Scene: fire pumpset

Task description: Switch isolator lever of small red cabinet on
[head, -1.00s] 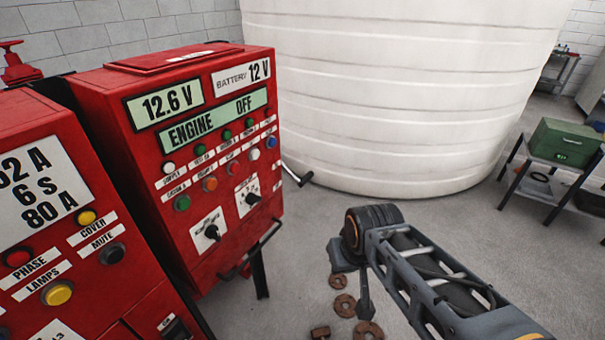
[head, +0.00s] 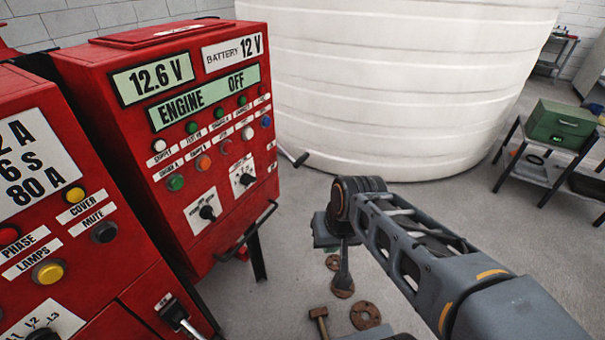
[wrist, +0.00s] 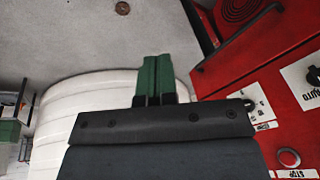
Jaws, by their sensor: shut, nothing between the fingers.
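The smaller red cabinet (head: 163,125) stands left of centre in the head view, with its "ENGINE OFF" display. A dark lever (head: 297,158) with a pale tip sticks out at its right side; I cannot tell for sure that it is the isolator lever. Two black rotary knobs sit on its front, and a dark bar handle (head: 247,231) is below them. In the wrist view my gripper (wrist: 156,64) is shut and empty, its green fingers together, with the red cabinet (wrist: 222,88) to the right. The fingers are apart from the panel. The lever is not clearly visible there.
A large white tank (head: 410,90) stands behind. A larger red cabinet (head: 80,285) with a metal-tipped lever (head: 178,317) is at the near left. A green box (head: 560,124) rests on a stand at right. Rusty discs (head: 365,315) lie on the open grey floor.

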